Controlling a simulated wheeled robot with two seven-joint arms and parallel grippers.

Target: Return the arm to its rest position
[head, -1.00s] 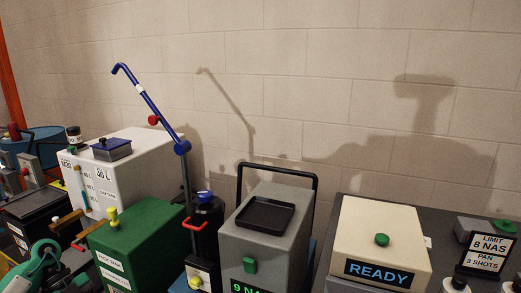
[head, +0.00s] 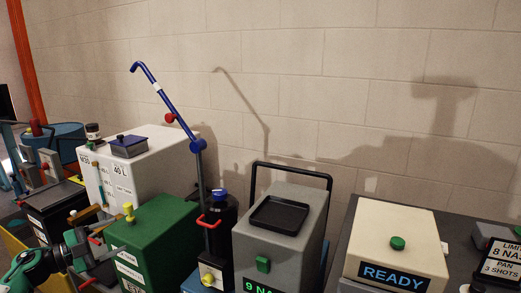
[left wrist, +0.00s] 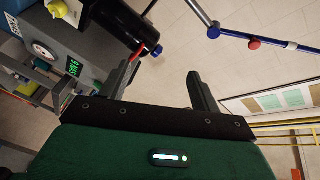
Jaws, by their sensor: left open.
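My left arm, green and dark, comes in at the lower left of the head view. Its gripper (head: 82,243) is partly lost among the dark parts beside the green box there. In the left wrist view its two dark fingers (left wrist: 165,68) stand wide apart with nothing between them. My right arm and gripper are not in view.
A green box (head: 155,235), white 40 L tank (head: 150,175), blue pump handle (head: 165,100), grey unit with a tray (head: 285,245) and cream READY box (head: 395,240) stand along the wall. An orange post (head: 26,65) rises at far left.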

